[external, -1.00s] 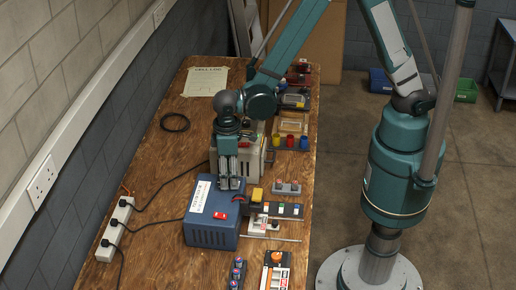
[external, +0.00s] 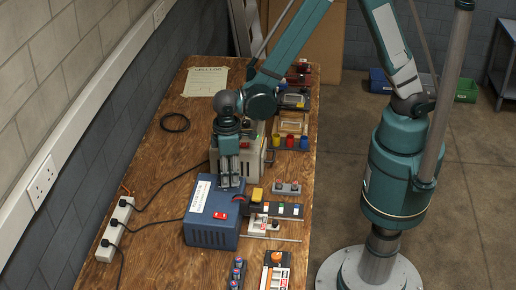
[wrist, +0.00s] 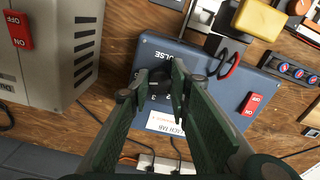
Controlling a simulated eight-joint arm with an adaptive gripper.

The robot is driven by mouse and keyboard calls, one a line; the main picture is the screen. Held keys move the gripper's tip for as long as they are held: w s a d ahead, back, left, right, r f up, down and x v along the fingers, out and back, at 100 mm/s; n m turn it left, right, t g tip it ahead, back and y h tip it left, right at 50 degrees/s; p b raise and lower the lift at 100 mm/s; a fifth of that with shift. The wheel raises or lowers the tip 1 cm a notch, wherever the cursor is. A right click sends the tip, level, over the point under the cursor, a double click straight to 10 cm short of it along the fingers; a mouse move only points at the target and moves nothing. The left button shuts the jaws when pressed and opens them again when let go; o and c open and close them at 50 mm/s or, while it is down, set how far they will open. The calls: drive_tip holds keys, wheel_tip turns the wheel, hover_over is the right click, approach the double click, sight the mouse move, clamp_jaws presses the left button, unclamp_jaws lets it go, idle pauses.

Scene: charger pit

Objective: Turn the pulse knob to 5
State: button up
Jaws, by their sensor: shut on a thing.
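The blue charger box (external: 205,233) stands on the wooden bench, with a white label and a red switch on its top. In the wrist view its panel (wrist: 190,57) carries the word PULSE and dial numbers, partly hidden by my fingers. The dark pulse knob (wrist: 158,75) sits at the panel's left, between my fingertips. My gripper (wrist: 160,83) is shut on the knob and points down at the box; it also shows in the external view (external: 230,183). The knob's pointer and the number it faces cannot be read.
A grey vented box (wrist: 55,50) with a red switch stands close left of the gripper in the wrist view. A white power strip (external: 113,228) lies on the bench left of the blue box.

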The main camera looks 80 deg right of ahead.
drive_tip(key=o, duration=0.9)
drive_tip(key=shift+r, duration=0.15)
drive_tip(key=shift+r, duration=5.9)
